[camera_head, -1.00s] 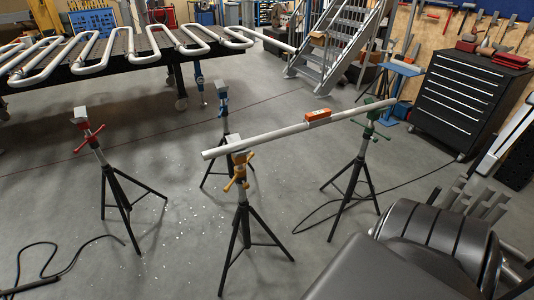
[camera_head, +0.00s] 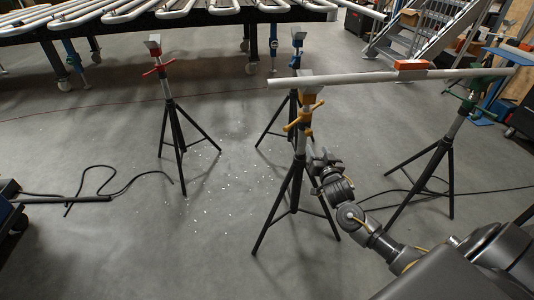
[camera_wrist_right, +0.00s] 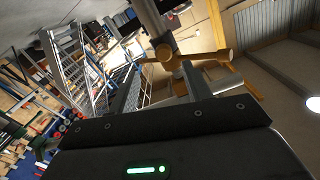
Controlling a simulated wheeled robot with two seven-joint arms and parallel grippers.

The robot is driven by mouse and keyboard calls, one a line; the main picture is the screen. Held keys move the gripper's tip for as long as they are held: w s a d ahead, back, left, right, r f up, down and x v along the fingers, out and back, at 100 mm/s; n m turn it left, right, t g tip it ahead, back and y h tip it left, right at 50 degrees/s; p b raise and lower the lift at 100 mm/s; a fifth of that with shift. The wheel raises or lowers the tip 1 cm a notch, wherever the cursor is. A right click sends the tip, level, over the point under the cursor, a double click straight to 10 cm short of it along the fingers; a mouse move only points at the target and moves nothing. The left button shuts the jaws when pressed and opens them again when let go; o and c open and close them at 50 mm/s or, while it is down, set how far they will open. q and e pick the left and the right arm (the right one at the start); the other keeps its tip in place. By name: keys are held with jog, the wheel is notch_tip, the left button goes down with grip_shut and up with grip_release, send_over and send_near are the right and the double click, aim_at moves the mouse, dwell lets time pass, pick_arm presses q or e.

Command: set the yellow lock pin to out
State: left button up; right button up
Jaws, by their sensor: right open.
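The yellow stand's coloured collar (camera_head: 303,117) has handles sticking out and sits on a grey post under the pipe's left end. In the right wrist view the yellow fitting (camera_wrist_right: 180,57) shows close up, with arms pointing several ways and a round end at right. I cannot tell which part is the lock pin or how it is set. My right gripper (camera_head: 320,158) is just below and right of the collar, beside the tripod. In the wrist view its two fingers (camera_wrist_right: 162,85) are apart and empty, with the fitting beyond them. My left gripper is not in view.
A pale pipe (camera_head: 370,78) with an orange block (camera_head: 411,65) spans the yellow and green stands (camera_head: 452,125). A red stand (camera_head: 160,70) and a blue stand (camera_head: 297,55) stand nearby. Cables (camera_head: 100,185) lie at left. A coil table is behind.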

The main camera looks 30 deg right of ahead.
aim_at(310, 134)
jog(key=x, duration=0.6)
jog(key=r+x, duration=0.1)
jog(key=x, duration=0.3)
jog(key=shift+a+r+b, duration=0.1)
jog(key=shift+b, duration=0.2)
jog(key=shift+w, duration=0.4)
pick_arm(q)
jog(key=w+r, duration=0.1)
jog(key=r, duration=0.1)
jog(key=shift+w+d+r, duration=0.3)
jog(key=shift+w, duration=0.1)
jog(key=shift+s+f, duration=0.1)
pick_arm(e)
grip_shut()
